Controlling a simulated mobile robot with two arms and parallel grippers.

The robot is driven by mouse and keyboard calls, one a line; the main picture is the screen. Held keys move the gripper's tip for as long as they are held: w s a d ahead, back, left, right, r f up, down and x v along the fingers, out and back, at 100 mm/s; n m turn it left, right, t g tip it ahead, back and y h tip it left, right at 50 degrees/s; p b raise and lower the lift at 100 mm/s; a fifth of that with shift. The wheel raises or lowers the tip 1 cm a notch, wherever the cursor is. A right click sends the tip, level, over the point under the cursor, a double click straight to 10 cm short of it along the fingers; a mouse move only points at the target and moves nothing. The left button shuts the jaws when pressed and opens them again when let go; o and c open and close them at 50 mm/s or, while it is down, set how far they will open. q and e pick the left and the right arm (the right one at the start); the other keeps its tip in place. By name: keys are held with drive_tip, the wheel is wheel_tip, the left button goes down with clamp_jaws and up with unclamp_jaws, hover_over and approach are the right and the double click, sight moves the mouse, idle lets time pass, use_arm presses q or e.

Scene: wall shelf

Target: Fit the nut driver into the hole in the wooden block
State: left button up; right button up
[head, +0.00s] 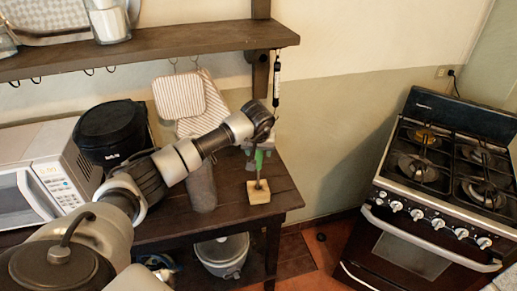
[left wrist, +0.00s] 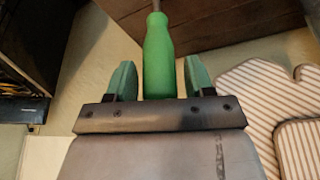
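The nut driver has a green handle (head: 259,160) and a thin shaft pointing down. The wooden block (head: 258,191), pale and square, sits on the dark table near its right end. The driver stands about upright over the block, its shaft meeting the block's top around the hole; how deep it sits is too small to tell. My left gripper (head: 260,150) is around the handle from above. In the left wrist view the green handle (left wrist: 159,60) lies between the two fingers (left wrist: 160,80), with a narrow gap on each side. My right gripper is out of view.
The dark wooden table (head: 285,190) ends just right of the block. A shelf (head: 170,42) with hooks runs above. Striped oven mitts (head: 180,97) hang behind. A stove (head: 440,190) stands apart at right.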

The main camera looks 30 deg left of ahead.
use_arm(q)
drive_tip(key=shift+r, duration=0.45)
drive_tip(key=b+v, duration=0.3)
drive_tip(key=v, duration=0.8)
drive_tip(key=shift+s+d+r+b, duration=0.1)
drive_tip(key=shift+s+r+b, duration=0.05)
drive_tip(key=shift+r+b, duration=0.15)
drive_tip(key=shift+f, duration=0.1)
